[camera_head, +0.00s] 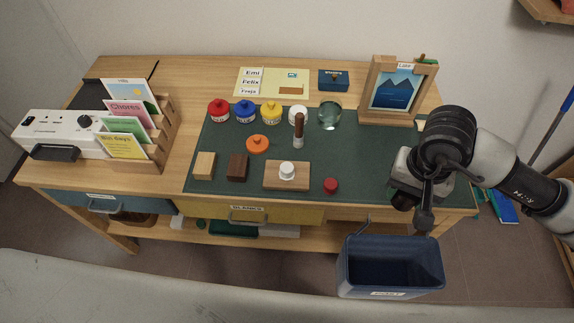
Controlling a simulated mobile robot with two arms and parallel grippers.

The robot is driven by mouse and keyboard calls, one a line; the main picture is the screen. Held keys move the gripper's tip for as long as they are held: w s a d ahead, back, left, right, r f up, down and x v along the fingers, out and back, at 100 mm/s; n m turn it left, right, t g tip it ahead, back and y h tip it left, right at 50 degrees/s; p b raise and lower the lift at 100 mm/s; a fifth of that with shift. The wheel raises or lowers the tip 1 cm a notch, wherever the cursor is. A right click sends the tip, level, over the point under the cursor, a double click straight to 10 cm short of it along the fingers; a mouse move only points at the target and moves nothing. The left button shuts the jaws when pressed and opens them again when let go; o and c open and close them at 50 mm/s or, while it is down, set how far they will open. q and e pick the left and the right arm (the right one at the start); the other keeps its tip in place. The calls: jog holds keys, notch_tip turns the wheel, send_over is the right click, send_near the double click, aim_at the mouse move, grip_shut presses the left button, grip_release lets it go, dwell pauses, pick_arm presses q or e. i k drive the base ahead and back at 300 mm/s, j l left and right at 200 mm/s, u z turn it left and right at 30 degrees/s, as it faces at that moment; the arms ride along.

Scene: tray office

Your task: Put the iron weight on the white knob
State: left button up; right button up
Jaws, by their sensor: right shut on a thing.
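The white knob (287,169) stands on a flat wooden block (272,180) near the front middle of the green mat. Its top is bare. My right gripper (404,192) is over the right end of the mat, well to the right of the knob. It is shut on a small dark thing (402,201), which looks like the iron weight. The gripper and arm partly hide it, so its shape is not clear. My left gripper is out of view.
On the green mat (350,160) are a red knob (331,186), dark block (237,167), pale block (204,165), orange piece (258,143), upright brown handle (299,126), several pots and a glass bowl (330,116). A picture frame (368,96) stands behind; a blue bin (390,286) is in front.

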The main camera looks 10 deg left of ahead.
aim_at(287, 167)
jog(key=i+l+u, duration=0.15)
jog(key=l, duration=0.15)
jog(key=l+u, duration=0.1)
jog(key=l, duration=0.2)
jog(key=u, duration=0.95)
